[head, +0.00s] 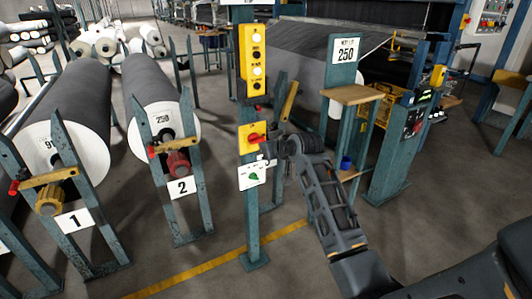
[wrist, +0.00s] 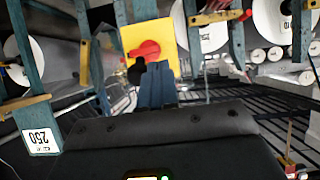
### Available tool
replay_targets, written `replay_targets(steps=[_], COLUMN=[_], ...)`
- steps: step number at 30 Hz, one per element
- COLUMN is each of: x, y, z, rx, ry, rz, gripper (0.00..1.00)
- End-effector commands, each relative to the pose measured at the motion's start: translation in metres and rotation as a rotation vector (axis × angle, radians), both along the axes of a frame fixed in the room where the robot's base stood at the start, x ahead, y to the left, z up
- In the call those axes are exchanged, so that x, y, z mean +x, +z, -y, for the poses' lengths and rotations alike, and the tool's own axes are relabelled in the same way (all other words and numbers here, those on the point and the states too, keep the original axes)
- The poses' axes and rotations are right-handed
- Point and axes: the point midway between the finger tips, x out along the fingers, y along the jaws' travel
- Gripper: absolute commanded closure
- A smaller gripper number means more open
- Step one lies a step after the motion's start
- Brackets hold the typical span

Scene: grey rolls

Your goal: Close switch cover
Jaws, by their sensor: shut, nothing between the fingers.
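A yellow switch plate (head: 246,146) with a red rotary switch (head: 254,137) is on the teal post, in the middle of the head view. The wrist view, which looks upside down, shows the yellow plate (wrist: 170,30) and the red switch (wrist: 147,48) just beyond the fingers. A white plate (head: 246,182) with a green switch (head: 253,177) is right below. My gripper (head: 266,150) is shut and empty, close to the right side of the yellow plate; its fingers (wrist: 158,72) are together in the wrist view. I cannot make out a distinct cover, or whether my fingers touch the plate.
A yellow button box (head: 252,60) is higher on the same teal post (head: 251,220). Big grey rolls (head: 160,80) rest in teal stands on the left. A wooden shelf (head: 352,94) stands to the right behind my arm. The floor around the post's foot is clear.

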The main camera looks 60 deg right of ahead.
Motion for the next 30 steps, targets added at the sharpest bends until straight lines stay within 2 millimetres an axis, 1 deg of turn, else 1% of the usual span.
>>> replay_targets(steps=[1, 3, 17, 30], x=[0.0, 0.001, 0.01, 0.023], y=[-0.014, -0.02, -0.055, -0.083], z=[-0.001, -0.001, 0.005, 0.014], rx=[-0.013, -0.035, -0.166, -0.289], ry=[0.0, 0.001, 0.001, 0.001], rz=[0.024, 0.058, 0.273, 0.474], gripper=[1.0, 1.0, 1.0, 1.0])
